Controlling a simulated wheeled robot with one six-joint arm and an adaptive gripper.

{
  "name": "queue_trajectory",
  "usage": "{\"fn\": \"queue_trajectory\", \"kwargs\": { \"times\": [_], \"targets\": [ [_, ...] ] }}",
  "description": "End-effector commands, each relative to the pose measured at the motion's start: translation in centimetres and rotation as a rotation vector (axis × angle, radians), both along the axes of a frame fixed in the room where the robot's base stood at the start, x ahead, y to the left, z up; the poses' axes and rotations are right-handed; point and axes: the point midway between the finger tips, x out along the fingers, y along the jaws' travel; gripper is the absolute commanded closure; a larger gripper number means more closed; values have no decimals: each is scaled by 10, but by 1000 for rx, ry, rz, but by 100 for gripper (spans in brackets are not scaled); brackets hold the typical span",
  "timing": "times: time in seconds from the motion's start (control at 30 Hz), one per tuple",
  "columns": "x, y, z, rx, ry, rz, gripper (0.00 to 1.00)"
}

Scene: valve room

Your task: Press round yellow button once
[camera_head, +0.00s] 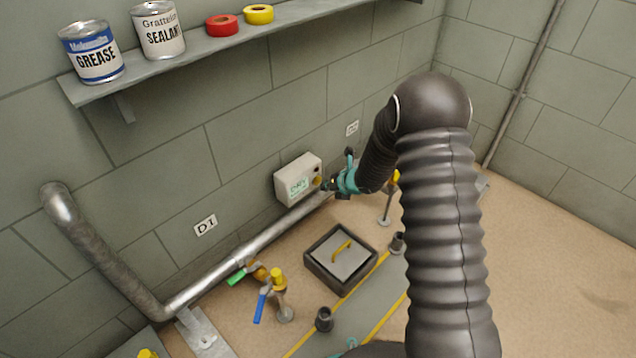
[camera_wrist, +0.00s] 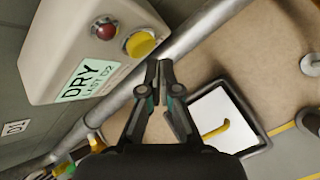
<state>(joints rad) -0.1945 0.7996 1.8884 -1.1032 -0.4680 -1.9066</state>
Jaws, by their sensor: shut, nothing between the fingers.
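The round yellow button (camera_wrist: 140,45) sits on the face of a pale wall box (camera_wrist: 75,35), beside a smaller red button or lamp (camera_wrist: 104,30). In the head view the box (camera_head: 296,178) hangs on the wall above the pipe, and the yellow button (camera_head: 317,181) is at its right side. My gripper (camera_wrist: 157,66) is shut and empty. In the wrist view its fingertips are just below and right of the yellow button; I cannot tell whether they touch it. In the head view my gripper (camera_head: 328,184) is close beside the button.
A metal pipe (camera_head: 220,265) runs along the wall under the box. Valves with a green handle (camera_head: 237,276) and a blue handle (camera_head: 259,308) stand lower left. A framed hatch (camera_head: 340,258) with a yellow handle lies on the floor. A shelf (camera_head: 190,62) holds cans and tape rolls.

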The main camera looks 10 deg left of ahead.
Motion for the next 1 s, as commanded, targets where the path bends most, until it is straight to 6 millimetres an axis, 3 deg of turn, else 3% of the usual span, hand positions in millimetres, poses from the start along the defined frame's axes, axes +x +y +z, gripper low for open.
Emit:
{"fn": "queue_trajectory", "kwargs": {
  "times": [0.27,1.0],
  "targets": [
    [-1,-1,0,-1,0,-1,100],
    [-31,-40,0,0,0,0,100]
  ]
}}
